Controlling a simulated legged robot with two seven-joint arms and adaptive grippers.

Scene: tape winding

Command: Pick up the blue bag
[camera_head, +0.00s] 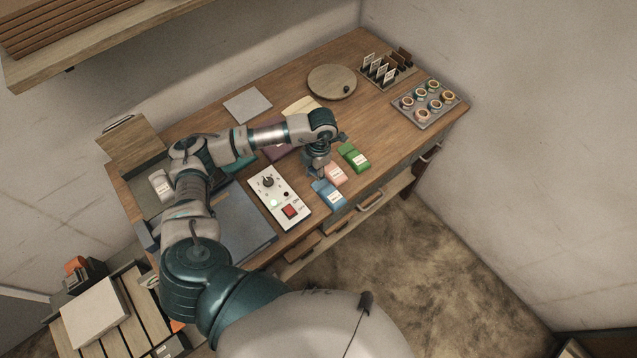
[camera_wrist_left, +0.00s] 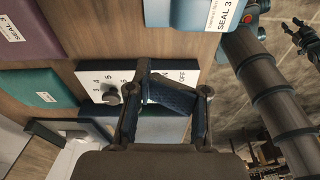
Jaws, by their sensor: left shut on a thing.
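The blue bag (camera_head: 329,195) lies near the front edge of the table, beside the switch panel. It has a white label. In the left wrist view, a blue bag labelled SEAL 3 (camera_wrist_left: 195,14) is cut off by the top edge. My left gripper (camera_head: 318,170) is low over the table, close to the blue bag and the pink bag (camera_head: 336,173).
A white switch panel (camera_head: 279,197) stands just left of the blue bag. A green bag (camera_head: 353,157) lies beyond the pink one. A round wooden board (camera_head: 332,82), a card rack (camera_head: 386,72) and a cup tray (camera_head: 428,103) are at the back right.

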